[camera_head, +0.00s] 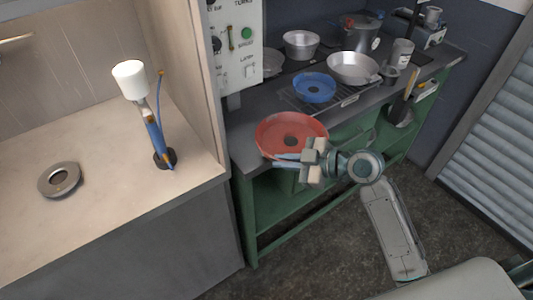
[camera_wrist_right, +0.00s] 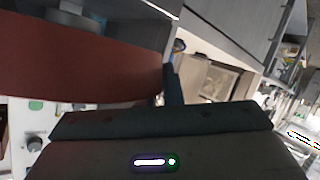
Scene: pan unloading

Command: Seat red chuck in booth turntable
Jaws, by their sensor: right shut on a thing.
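The red chuck (camera_head: 291,130) is a wide, shallow red dish with a dark centre, at the front left of the dark bench. My right gripper (camera_head: 287,160) is shut on its near rim. The chuck also fills the upper left of the right wrist view (camera_wrist_right: 75,60). I cannot tell whether it touches the bench or is held just above it. The booth turntable (camera_head: 60,180) looks to be the grey ring with a dark centre on the pale booth floor, at the left; nothing sits on it. My left gripper is out of view.
A white-topped spray gun on a dark stand (camera_head: 158,140) stands in the booth, between chuck and turntable. The booth's side wall and a control panel (camera_head: 236,45) rise beside the bench. A blue dish (camera_head: 314,87) and several metal pans stand behind the chuck.

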